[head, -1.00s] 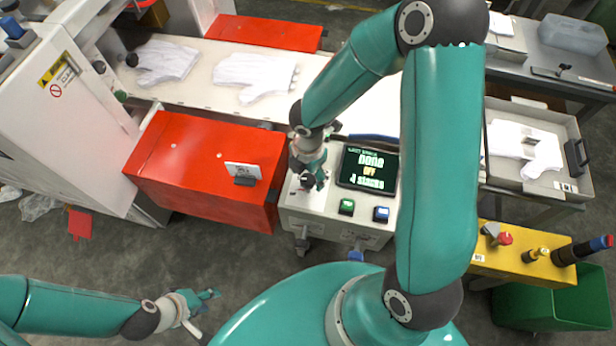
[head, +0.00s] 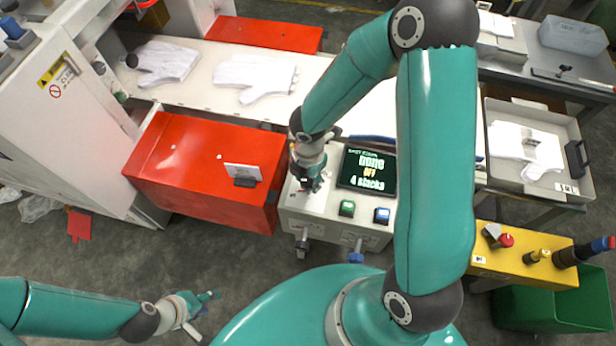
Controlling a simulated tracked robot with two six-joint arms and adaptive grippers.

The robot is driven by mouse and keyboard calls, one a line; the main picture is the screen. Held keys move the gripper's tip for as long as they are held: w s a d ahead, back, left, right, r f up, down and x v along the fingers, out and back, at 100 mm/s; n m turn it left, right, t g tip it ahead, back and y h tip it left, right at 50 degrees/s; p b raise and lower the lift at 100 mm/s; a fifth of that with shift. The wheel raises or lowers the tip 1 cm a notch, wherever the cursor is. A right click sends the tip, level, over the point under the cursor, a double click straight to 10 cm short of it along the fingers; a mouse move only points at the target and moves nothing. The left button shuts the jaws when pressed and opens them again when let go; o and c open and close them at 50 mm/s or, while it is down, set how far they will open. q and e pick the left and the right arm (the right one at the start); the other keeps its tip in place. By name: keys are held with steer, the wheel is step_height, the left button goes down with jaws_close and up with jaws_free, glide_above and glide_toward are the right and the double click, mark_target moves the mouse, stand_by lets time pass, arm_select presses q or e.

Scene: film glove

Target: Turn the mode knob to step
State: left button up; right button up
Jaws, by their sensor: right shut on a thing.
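The control panel (head: 294,214) is a pale box in the middle of the head view. Its dark screen (head: 367,170) reads "done", "OFF" and "4 stacks". My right gripper (head: 308,188) points down at the panel's left part, beside the screen. It is shut on the mode knob, which is mostly hidden under the fingers. My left gripper (head: 205,312) hangs over the floor at the lower left, away from the panel, and its fingers look apart with nothing between them.
A green button (head: 347,208) and a blue button (head: 382,215) sit below the screen. A red cabinet (head: 190,170) stands close on the left. White gloves (head: 255,76) lie on the belt behind. A yellow box (head: 510,262) with controls is at the right.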

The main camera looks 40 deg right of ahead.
steer(key=m+b, duration=0.2)
steer(key=shift+w+f+m+b, duration=0.1)
steer(key=shift+f+m+b, duration=0.1)
steer(key=shift+m+b, duration=0.1)
steer(key=m+b, duration=0.6)
steer(key=shift+m, duration=0.4)
steer(key=shift+r+m+b, duration=0.2)
steer(key=shift+m+b, duration=0.55)
steer(key=shift+m, duration=0.35)
steer(key=o, duration=1.1)
steer(key=shift+o, duration=0.2)
